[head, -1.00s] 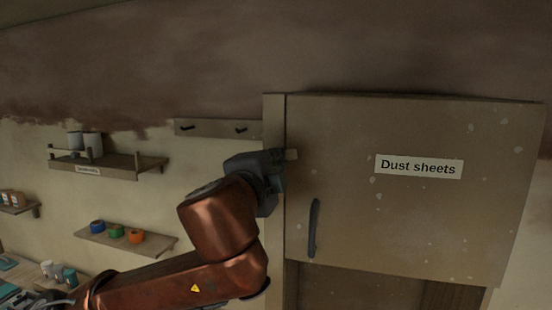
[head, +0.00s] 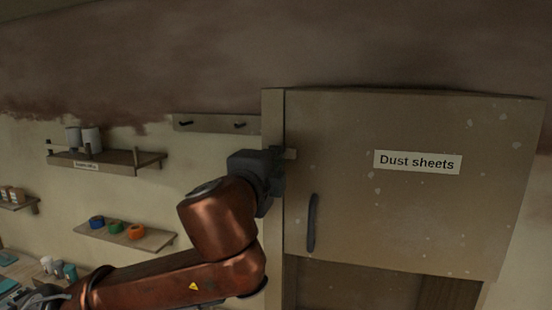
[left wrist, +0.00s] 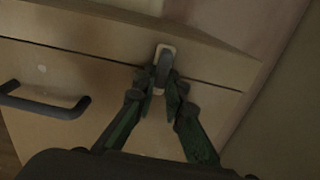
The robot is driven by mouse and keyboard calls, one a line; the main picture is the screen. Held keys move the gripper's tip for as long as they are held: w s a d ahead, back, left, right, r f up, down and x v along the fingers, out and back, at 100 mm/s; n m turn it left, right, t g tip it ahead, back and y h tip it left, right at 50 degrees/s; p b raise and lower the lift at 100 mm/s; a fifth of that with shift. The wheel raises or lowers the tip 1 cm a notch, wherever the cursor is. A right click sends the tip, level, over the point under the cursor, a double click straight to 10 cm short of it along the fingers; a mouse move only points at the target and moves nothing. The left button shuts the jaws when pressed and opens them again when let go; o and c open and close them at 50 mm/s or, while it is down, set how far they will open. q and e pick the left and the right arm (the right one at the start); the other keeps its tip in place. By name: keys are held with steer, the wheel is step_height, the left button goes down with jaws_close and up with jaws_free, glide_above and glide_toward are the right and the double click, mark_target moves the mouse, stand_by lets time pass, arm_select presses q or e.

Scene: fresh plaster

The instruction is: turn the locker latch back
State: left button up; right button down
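The locker (head: 415,220) is a beige cabinet with a door marked "Dust sheets". Its latch is a small dark lever (left wrist: 163,68) on a pale plate across the seam at the door's edge, in the left wrist view. In the head view only a pale bit of the latch (head: 291,154) shows past my gripper. My left gripper (left wrist: 160,88) has its fingertips close together on both sides of the lever and looks shut on it; the gripper (head: 272,170) hides most of the latch in the head view. My right gripper is not in view.
A dark bar handle (head: 313,222) stands out from the door below the latch. Left of the locker are a hook rail (head: 212,124), a shelf with pale containers (head: 110,160) and a shelf with coloured tape rolls (head: 125,235). Open space lies under the door.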

arm_select(q)
steer(key=o, duration=0.4)
steer(key=v, duration=1.2)
